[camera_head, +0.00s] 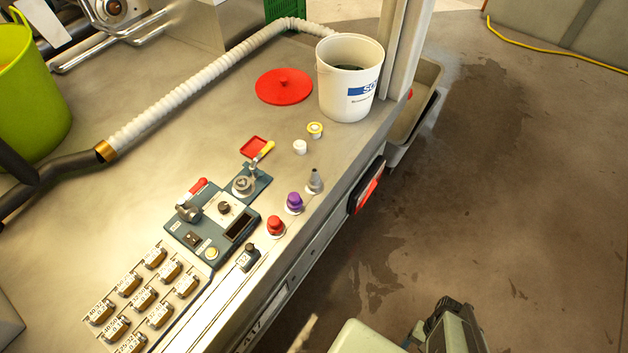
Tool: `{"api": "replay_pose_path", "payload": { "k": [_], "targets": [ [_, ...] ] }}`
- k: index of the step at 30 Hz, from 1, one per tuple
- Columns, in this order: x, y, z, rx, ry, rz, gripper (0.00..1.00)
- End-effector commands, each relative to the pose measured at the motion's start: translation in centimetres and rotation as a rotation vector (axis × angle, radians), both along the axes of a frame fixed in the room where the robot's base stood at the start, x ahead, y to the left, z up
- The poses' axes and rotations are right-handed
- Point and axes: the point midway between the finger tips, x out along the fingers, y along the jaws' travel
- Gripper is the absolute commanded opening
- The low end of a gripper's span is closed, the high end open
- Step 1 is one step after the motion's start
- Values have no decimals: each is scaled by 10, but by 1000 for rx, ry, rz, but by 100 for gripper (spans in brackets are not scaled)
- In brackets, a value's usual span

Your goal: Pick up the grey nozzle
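The grey nozzle (314,181) is a small pointed cone standing upright near the right edge of the metal bench (330,215). It is just right of a purple-capped piece (294,202) and apart from it. Part of my arm, apparently with my gripper (450,328), shows at the bottom right, beyond the bench edge and well away from the nozzle. Its fingertips cannot be made out, so I cannot tell whether it is open.
A red-capped piece (275,225) and a dark knob (248,255) line the edge. A control panel (215,215) with levers is left of the nozzle. A white bucket (342,95), red lid (283,88) and ribbed hose (170,100) are farther back. Free floor lies right.

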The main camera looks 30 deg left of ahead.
Motion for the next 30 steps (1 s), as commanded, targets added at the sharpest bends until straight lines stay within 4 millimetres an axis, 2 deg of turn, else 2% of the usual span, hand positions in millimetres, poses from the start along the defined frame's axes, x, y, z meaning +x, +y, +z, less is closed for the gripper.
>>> {"api": "replay_pose_path", "payload": {
  "k": [10, 15, 24, 28, 30],
  "targets": [
    [0, 0, 0, 0, 0, 0, 76],
    [0, 0, 0, 0, 0, 0, 62],
    [0, 2, 0, 0, 0, 11, 62],
    [2, 11, 1, 0, -4, 55, 62],
    [11, 20, 4, 1, -21, 93, 62]
  ]
}}
